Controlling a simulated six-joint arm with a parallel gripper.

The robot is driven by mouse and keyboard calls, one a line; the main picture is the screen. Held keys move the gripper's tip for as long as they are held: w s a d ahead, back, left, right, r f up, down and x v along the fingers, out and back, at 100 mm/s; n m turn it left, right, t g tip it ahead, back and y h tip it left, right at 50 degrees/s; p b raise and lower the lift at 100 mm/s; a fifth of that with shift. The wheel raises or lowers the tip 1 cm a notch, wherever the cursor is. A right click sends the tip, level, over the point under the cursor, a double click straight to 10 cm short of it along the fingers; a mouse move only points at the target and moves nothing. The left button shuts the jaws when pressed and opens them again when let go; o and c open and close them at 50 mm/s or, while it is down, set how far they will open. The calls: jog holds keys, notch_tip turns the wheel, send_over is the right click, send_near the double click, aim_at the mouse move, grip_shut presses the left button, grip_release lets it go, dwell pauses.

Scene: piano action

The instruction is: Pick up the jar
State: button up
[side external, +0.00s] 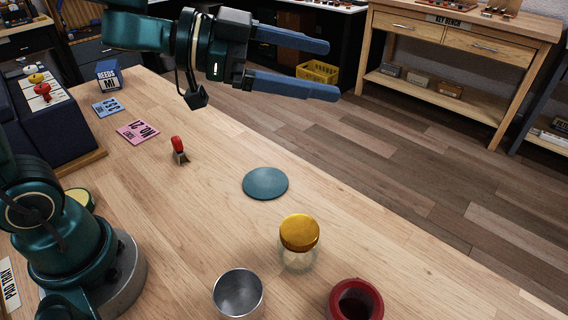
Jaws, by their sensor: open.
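The jar (298,242) stands upright on the wooden table in the lower middle of the side external view. It has a gold lid and a clear glass body. My gripper (334,69) is high at the top of the view, with two blue fingers spread apart and nothing between them. It is well apart from the jar, farther back.
A metal cup (238,294) stands left of the jar, and a dark red ring-shaped object (355,301) stands to its right. A flat teal disc (265,183) lies behind it. A small red-handled tool (179,149), cards (137,132) and a blue box (109,75) are farther left.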

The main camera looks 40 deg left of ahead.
jog(key=s+d+f+m+g+h, duration=0.3)
jog(key=s+d+f+g, duration=0.1)
jog(key=s+f+g, duration=0.3)
send_near(318, 248)
jog(key=d, duration=0.1)
jog(key=w+d, duration=0.1)
jog(key=d, duration=0.2)
jog(key=shift+w+d+f, duration=0.15)
jog(key=shift+w+f, duration=0.05)
jog(key=shift+w, duration=0.1)
jog(key=shift+w+d+f, duration=0.1)
jog(key=shift+d+f, duration=0.2)
jog(key=shift+x, duration=2.25)
jog(key=c, duration=1.5)
jog(key=shift+r, duration=0.1)
